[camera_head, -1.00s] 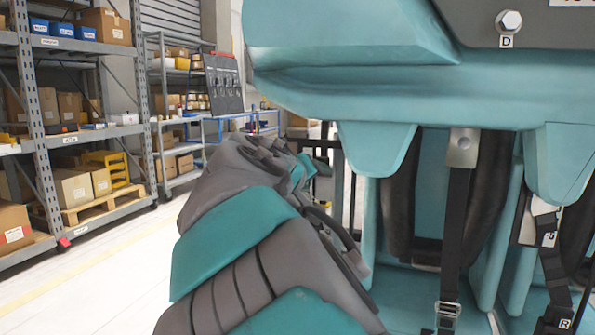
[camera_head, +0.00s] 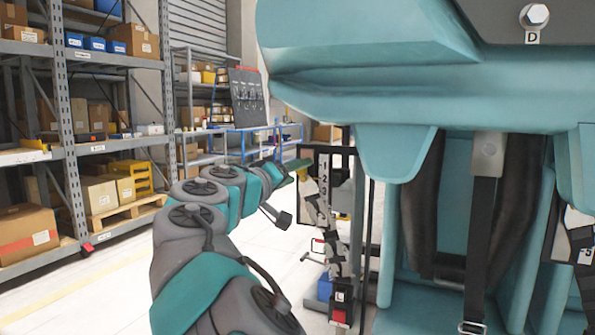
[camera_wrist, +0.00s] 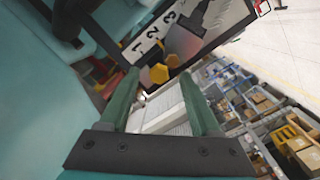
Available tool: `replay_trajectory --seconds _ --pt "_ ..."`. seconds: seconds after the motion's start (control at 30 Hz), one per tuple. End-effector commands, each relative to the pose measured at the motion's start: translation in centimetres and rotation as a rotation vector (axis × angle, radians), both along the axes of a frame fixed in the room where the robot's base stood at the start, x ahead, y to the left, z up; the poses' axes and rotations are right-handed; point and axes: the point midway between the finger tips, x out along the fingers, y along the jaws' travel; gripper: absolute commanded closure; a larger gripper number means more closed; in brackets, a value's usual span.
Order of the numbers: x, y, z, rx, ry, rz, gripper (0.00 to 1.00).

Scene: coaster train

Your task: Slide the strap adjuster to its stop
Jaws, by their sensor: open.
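My gripper (camera_head: 298,164) has green fingers and reaches the left side of a plate numbered 1, 2, 3 (camera_head: 323,172). In the wrist view my gripper (camera_wrist: 159,76) is open, with the fingers apart. A yellow hexagonal piece (camera_wrist: 158,73) shows between and beyond the fingertips, close to the numbered plate (camera_wrist: 160,38); contact cannot be told. A grey strap with blocky parts (camera_head: 320,218) hangs below the plate, down to a tag marked L (camera_head: 340,296) and a red piece (camera_head: 340,316). Which part is the strap adjuster is not clear.
The teal train seat (camera_head: 410,90) overhangs on the right, with a dark strap (camera_head: 483,225) hanging from it. Shelves with boxes (camera_head: 110,150) stand at the left. The floor (camera_head: 120,285) between is clear.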

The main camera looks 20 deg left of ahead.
Motion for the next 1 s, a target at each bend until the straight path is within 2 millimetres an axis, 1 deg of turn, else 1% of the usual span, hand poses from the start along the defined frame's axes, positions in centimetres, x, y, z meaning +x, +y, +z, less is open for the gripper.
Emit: replay_trajectory --seconds 0.03,0.13,0.4,0.43,0.9,1.0 --pt "0.51 -0.14 -0.01 0.0 0.001 -0.001 0.36" --pt "1.01 -0.27 0.03 0.0 0.0 -0.001 0.36" --pt "1.15 -0.28 0.05 0.0 -0.001 -0.001 0.36" --pt "1.15 -0.29 0.05 0.0 -0.001 -0.001 0.37" --pt "1.13 -0.26 0.03 0.0 -0.001 0.0 0.9" --pt "1.13 -0.24 0.03 0.0 -0.001 0.001 1.0"
